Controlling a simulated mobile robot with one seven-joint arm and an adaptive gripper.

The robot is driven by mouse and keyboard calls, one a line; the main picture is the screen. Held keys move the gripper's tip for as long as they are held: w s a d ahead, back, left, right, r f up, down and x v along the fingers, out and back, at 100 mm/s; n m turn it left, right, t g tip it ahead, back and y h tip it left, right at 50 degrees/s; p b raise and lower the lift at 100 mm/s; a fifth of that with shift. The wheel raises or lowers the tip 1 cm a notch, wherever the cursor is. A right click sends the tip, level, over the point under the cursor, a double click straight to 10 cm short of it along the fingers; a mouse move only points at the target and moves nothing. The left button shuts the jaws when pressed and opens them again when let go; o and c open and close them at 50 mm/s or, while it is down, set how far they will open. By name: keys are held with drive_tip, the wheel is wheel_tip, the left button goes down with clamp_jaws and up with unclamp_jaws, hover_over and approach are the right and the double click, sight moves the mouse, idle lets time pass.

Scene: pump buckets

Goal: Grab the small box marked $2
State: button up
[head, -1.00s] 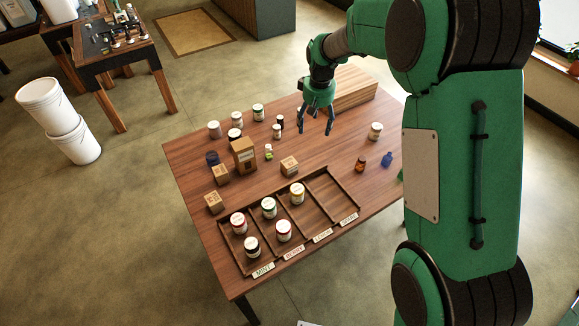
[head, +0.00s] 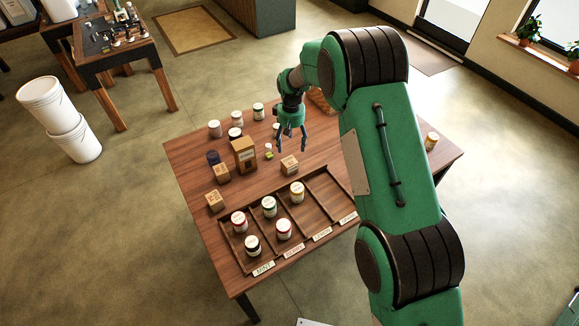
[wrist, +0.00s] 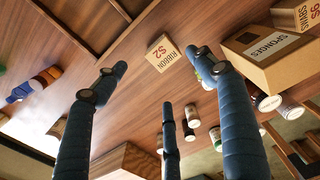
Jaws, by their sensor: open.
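The small cardboard box marked "RIBBON $2" (wrist: 163,53) lies on the wooden table in the wrist view, with its label facing up. In the head view it appears to be the small box (head: 290,166) behind the divided tray. My gripper (head: 291,148) is above the table, just behind this box in the picture. Its blue fingers (wrist: 150,88) are spread and empty. The box is ahead of the fingertips in the wrist view, and no finger appears to touch it.
A larger "SPONGES" box (wrist: 268,50) stands near the ribbon box. A "SWABS" box (wrist: 308,14) lies beyond it. Several jars sit in the divided tray (head: 328,195), and others stand at the table's back. A wooden block (wrist: 127,162) shows low in the wrist view.

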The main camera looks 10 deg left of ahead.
hover_over(290, 162)
drive_tip(key=f, duration=0.7)
drive_tip(key=shift+s+d+f, duration=0.1)
drive_tip(key=shift+d+f, duration=0.15)
drive_tip(key=shift+f, duration=0.55)
drive_tip(key=shift+a+f, duration=0.2)
drive_tip(key=shift+f, duration=2.4)
drive_tip(key=c, duration=1.2)
